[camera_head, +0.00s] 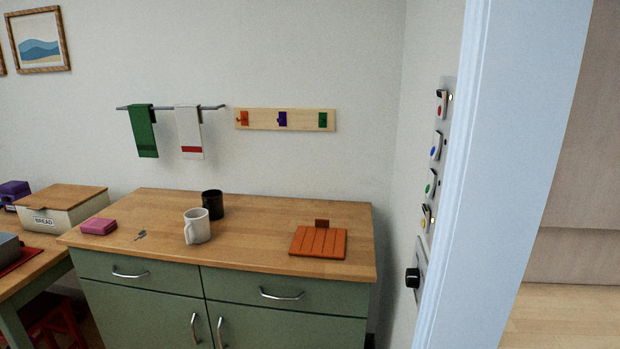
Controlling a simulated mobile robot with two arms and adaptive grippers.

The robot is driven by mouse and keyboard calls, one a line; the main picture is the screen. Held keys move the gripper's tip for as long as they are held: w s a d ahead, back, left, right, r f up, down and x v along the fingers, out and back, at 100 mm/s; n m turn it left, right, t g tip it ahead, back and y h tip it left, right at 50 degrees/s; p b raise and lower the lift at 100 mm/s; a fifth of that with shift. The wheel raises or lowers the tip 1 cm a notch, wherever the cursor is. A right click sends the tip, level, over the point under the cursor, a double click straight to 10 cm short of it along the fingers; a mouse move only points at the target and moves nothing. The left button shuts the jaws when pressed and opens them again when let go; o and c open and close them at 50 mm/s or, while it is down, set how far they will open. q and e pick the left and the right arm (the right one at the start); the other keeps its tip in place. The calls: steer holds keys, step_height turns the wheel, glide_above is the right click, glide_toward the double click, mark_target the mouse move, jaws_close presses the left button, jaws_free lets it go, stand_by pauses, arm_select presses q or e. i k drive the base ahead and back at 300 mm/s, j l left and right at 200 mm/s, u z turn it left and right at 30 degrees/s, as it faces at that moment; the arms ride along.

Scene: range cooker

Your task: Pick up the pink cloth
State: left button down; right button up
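The pink cloth (98,227) lies folded in a small flat block on the wooden top of the green cabinet (240,199), near its left end. Nothing covers it. Neither of my grippers shows in the head view.
A small grey metal item (141,235) lies right of the cloth. A white mug (196,226) and a black mug (212,204) stand further right, then an orange slatted board (318,242). A bread box (62,208) stands to the left. A door frame (505,170) is at right.

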mark_target(102, 226)
steer(key=u, duration=1.25)
steer(key=i+u, duration=0.1)
steer(key=u, duration=0.5)
